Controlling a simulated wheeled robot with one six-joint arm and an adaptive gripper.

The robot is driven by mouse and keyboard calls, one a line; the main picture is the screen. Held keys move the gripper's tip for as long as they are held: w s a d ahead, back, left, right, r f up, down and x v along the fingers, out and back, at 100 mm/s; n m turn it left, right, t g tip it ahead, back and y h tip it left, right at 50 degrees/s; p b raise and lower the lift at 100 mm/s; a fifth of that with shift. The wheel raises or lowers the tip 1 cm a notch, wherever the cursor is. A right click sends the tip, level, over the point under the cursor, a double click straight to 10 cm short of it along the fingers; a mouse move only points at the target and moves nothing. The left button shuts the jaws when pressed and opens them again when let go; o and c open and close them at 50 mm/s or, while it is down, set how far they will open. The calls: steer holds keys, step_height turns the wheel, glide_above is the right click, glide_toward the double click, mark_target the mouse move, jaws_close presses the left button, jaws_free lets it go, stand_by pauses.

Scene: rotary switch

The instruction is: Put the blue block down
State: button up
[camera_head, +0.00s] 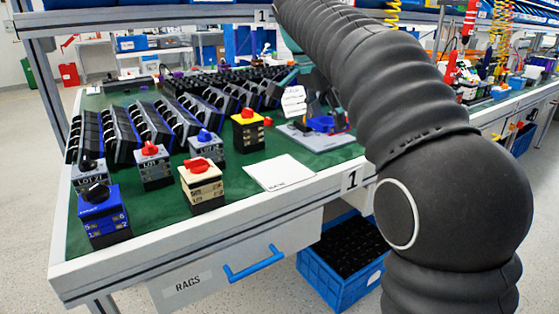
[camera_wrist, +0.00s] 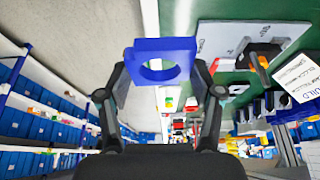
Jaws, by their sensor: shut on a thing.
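The blue block (camera_wrist: 165,45) has a large round hole through it. In the wrist view it is between the two fingers of my gripper (camera_wrist: 161,82), which is shut on its sides. In the head view, a blue piece (camera_head: 321,124) that looks like this block shows just left of my arm, over or on a grey plate (camera_head: 312,140) on the green bench top. My arm hides most of the gripper there. I cannot tell whether the block touches the plate.
Rotary switch blocks stand at the left: blue (camera_head: 103,216), cream (camera_head: 201,186), and yellow-topped black (camera_head: 248,131). A white sheet (camera_head: 280,172) lies near the bench's front edge. A small white sign (camera_head: 293,102) stands behind the plate. Rows of black bins fill the back.

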glide_above(283, 170)
steer(key=f, duration=0.4)
steer(key=s+a+f, duration=0.1)
steer(key=f, duration=0.1)
steer(key=shift+b, duration=0.4)
steer(key=shift+f, duration=0.15)
steer(key=shift+f+b, duration=0.45)
steer(key=shift+f, duration=1.5)
steer(key=o, duration=0.6)
steer(key=shift+f, duration=0.15)
steer(key=o, duration=0.5)
